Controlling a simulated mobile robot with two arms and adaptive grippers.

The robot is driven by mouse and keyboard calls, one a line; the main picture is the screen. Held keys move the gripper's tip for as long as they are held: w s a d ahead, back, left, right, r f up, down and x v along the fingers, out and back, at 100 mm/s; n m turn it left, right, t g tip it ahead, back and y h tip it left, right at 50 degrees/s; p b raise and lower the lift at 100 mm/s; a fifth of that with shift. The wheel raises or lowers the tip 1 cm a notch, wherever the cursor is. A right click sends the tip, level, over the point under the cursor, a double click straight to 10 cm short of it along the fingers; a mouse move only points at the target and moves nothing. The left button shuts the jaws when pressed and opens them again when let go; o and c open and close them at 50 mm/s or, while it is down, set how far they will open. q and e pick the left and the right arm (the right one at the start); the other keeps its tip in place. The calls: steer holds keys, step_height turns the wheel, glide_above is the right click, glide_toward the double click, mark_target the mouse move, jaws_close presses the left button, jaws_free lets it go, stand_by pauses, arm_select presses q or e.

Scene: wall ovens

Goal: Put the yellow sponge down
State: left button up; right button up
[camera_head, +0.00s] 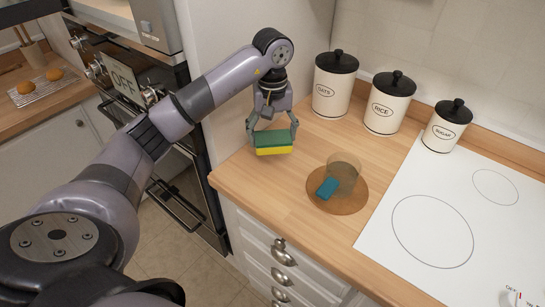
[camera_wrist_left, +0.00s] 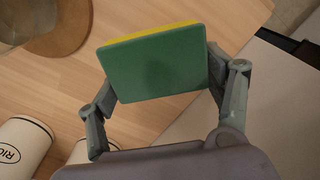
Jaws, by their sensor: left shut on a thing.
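The yellow sponge (camera_head: 274,150) has a green upper side. It is between the fingers of my left gripper (camera_head: 272,130), which is shut on it over the left part of the wooden counter. In the left wrist view the sponge's green face (camera_wrist_left: 157,65) fills the space between the fingers of my left gripper (camera_wrist_left: 160,85), with a thin yellow edge showing. I cannot tell whether its underside touches the counter. My right gripper is not in view.
The wooden counter (camera_head: 265,190) is clear in front of the sponge. A clear glass (camera_head: 345,170) with a blue item (camera_head: 327,188) stands on a round brown board (camera_head: 352,200). Canisters (camera_head: 333,88) line the back. A white cooktop (camera_head: 400,215) is at right, wall ovens (camera_head: 185,205) at left.

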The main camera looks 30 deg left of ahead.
mark_target(273, 165)
arm_select(q)
step_height(273, 165, down, 8)
steer(key=shift+r+p, duration=0.2)
steer(key=shift+p, duration=0.5)
steer(key=shift+f, duration=0.25)
steer(key=shift+f+b, duration=0.25)
steer(key=shift+b, duration=0.05)
steer(key=o, duration=1)
steer(key=shift+r, duration=0.1)
steer(key=shift+r, duration=0.1)
